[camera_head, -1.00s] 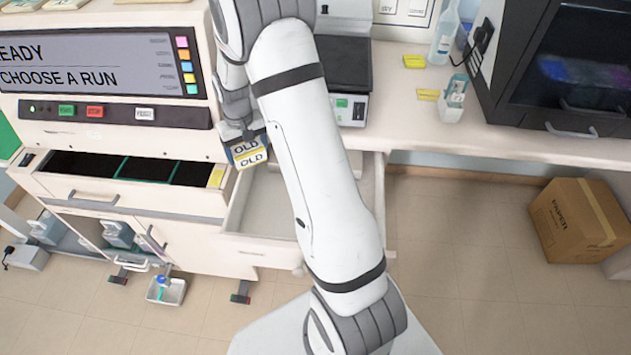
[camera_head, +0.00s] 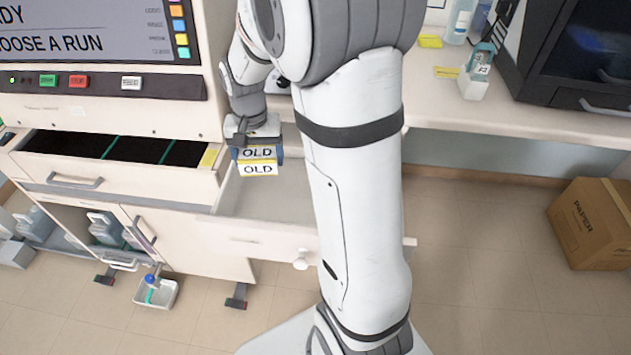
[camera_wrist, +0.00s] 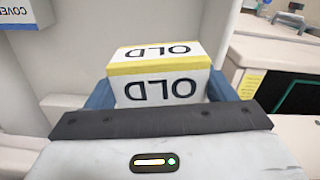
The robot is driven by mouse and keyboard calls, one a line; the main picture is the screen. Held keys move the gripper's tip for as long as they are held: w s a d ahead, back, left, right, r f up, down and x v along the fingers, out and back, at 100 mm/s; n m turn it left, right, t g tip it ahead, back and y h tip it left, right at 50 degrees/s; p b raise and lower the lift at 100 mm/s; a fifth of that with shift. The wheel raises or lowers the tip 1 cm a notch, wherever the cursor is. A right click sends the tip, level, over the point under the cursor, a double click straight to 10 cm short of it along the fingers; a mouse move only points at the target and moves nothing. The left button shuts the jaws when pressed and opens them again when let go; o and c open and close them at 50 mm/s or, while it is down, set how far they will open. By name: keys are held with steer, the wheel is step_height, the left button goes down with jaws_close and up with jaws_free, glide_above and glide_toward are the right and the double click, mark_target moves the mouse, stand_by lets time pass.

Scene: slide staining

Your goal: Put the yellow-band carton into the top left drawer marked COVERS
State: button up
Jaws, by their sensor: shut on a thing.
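The yellow-band carton (camera_head: 258,169) is white with a yellow stripe and the word OLD on two faces. My gripper (camera_head: 257,154) is shut on it, with blue fingers at its two sides. In the wrist view the carton (camera_wrist: 158,76) sits between the fingers of my gripper (camera_wrist: 160,92). An open, pale drawer (camera_head: 275,240) lies below the carton in the head view, with the carton over its left rear part. The drawer's front marking is too small to read. My arm hides part of the drawer's right side.
A blue-edged white thing marked COVER (camera_wrist: 22,12) shows upside down, cut off, in the wrist view. A black-lined tray drawer (camera_head: 120,150) stands open at left, beside the pale drawer. A cardboard box (camera_head: 592,222) stands on the floor at right.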

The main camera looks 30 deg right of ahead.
mark_target(272, 209)
steer(key=shift+m, duration=0.9)
steer(key=s+f+b, duration=0.1)
steer(key=f, duration=0.3)
steer(key=s+f+b, duration=0.1)
steer(key=f+b, duration=0.1)
steer(key=f, duration=0.2)
steer(key=s+f+b, duration=0.1)
steer(key=f+b, duration=0.1)
steer(key=f, duration=0.2)
steer(key=shift+s, duration=0.3)
steer(key=shift+f+b, duration=0.1)
steer(key=shift+b, duration=0.2)
steer(key=o, duration=1)
